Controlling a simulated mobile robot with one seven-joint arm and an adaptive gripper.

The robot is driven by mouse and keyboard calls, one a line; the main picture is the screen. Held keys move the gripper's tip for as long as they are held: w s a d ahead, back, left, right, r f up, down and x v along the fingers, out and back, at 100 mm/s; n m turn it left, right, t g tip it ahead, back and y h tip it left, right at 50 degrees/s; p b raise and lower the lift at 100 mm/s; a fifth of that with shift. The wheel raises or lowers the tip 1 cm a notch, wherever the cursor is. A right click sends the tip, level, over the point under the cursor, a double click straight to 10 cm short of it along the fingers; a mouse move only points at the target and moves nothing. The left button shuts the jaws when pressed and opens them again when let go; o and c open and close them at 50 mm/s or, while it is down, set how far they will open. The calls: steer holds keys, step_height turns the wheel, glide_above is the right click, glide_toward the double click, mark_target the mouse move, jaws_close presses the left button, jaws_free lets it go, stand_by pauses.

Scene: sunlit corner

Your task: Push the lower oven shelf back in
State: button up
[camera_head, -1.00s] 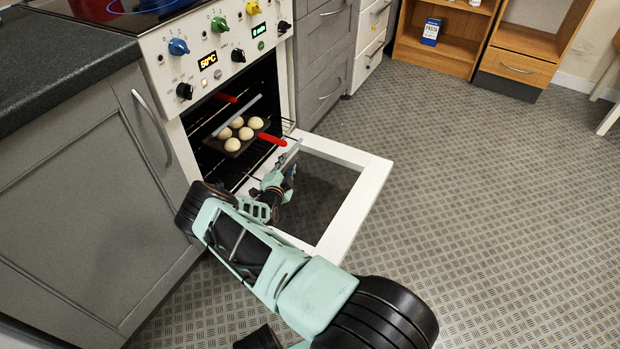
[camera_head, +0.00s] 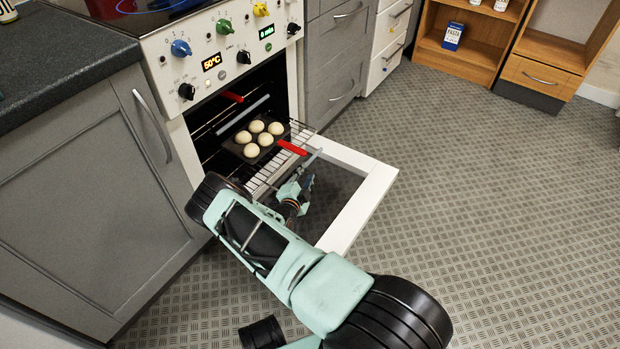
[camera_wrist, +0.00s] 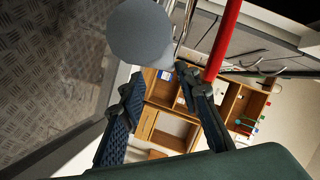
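The lower oven shelf (camera_head: 264,179) is a wire rack sticking partly out of the oven (camera_head: 222,100), above the open door (camera_head: 362,207). A grey bar (camera_head: 314,158) shows at the shelf's outer end. My gripper (camera_head: 306,183) is low over the door, just outside the shelf. In the wrist view its fingers (camera_wrist: 157,80) are apart with nothing between them. A grey round end (camera_wrist: 140,32) is just beyond them, and the red handle (camera_wrist: 224,38) passes to the right.
Grey cabinets (camera_head: 95,195) flank the oven, with drawers (camera_head: 333,85) on the right. Wooden shelving (camera_head: 460,62) stands farther back. A second grey bar (camera_head: 240,116) is inside the oven. The patterned floor right of the door is clear.

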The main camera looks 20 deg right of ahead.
steer(key=shift+s+d, duration=0.15)
steer(key=shift+s, duration=0.2)
steer(key=p+v, duration=0.1)
steer(key=v, duration=0.2)
steer(key=shift+s, duration=0.25)
steer(key=shift+a, duration=0.2)
